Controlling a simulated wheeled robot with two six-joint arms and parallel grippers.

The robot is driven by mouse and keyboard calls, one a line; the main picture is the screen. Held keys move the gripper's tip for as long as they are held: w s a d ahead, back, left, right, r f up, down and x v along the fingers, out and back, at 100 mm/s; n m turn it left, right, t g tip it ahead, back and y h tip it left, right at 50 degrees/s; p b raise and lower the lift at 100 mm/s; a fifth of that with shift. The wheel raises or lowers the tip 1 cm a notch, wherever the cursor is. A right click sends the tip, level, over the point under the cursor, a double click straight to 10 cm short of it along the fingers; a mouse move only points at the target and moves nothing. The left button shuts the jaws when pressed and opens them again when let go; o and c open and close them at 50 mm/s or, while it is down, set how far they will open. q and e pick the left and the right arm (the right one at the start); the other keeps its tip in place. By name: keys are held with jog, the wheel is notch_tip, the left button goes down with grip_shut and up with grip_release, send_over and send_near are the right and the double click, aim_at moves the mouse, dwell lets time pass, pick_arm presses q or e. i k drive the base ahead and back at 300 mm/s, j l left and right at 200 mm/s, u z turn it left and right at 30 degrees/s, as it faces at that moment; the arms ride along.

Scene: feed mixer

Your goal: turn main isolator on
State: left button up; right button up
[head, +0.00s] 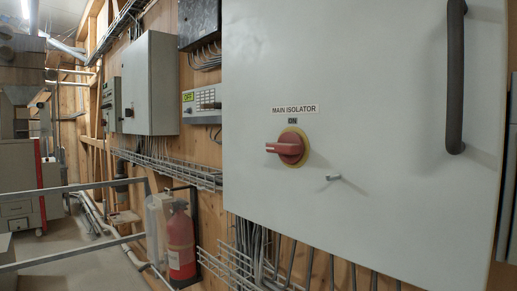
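The main isolator is a red rotary switch (289,148) on a yellow round plate (303,139). It is on the front of a large pale grey cabinet (370,90) in the head view. Its handle lies roughly horizontal, with the grip end pointing left. A small "ON" label (292,121) sits directly above the switch, and a "MAIN ISOLATOR" label (295,109) is above that. The handle does not point up at the "ON" label. Neither of my grippers is in view.
A small metal peg (333,177) sticks out right of the switch. A dark vertical handle (455,75) is at the cabinet's upper right. A red fire extinguisher (181,243), a metal railing (95,186) and cable trays (175,169) lie to the left. The cabinet front is otherwise clear.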

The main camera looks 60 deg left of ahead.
aim_at(290, 147)
jog(key=u, duration=1.75)
